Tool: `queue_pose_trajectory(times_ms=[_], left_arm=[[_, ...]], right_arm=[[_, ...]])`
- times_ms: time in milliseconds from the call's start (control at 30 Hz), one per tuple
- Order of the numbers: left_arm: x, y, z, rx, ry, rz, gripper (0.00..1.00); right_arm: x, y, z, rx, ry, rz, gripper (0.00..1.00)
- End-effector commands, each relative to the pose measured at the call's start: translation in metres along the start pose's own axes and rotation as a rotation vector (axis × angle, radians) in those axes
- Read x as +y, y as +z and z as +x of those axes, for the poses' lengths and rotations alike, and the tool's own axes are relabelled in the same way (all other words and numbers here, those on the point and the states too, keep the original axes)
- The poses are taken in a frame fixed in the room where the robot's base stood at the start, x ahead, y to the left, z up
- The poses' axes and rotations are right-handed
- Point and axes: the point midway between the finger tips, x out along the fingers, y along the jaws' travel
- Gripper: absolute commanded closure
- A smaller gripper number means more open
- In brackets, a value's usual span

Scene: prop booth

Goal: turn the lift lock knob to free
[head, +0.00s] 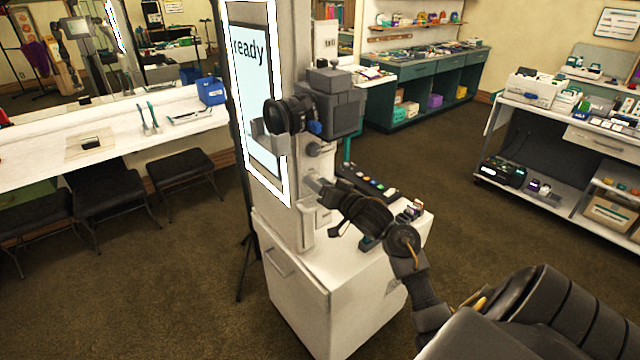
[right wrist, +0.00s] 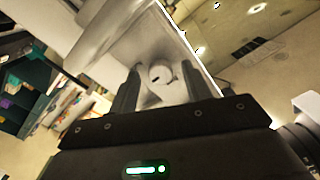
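A pale round knob (right wrist: 160,74) with a small dark mark sits on the light column in the right wrist view. My right gripper (right wrist: 162,85) has its fingers apart, one on each side of the knob, with what looks like a small gap at each. In the head view my right gripper (head: 318,188) is at the side of the pale column (head: 304,232), below the camera. I cannot make out the knob clearly there, as the gripper is in front. I cannot read the knob's setting. My left gripper is out of view.
A black camera (head: 340,105) is mounted on the column just above my right gripper, beside a lit "ready" screen (head: 256,105). A white cabinet (head: 335,305) stands below, with a dark button panel (head: 368,182) on top.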

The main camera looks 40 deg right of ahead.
Motion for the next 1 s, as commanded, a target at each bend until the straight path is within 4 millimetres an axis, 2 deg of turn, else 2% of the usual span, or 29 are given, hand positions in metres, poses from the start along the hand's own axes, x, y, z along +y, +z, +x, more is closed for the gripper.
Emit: queue_pose_trajectory(times_ms=[67,333,667,1000], left_arm=[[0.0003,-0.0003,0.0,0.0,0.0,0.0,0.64],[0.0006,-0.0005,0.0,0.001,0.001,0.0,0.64],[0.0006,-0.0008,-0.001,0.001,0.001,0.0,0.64],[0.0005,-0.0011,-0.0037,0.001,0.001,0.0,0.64]], right_arm=[[0.0001,0.0,-0.0002,0.0,0.0,0.0,0.61],[0.0003,0.0,-0.0003,0.0,0.001,0.0,0.96],[0.0005,-0.0004,-0.0004,-0.003,0.001,-0.051,0.96],[-0.0001,-0.0008,-0.0001,-0.011,0.004,-0.294,0.96]])
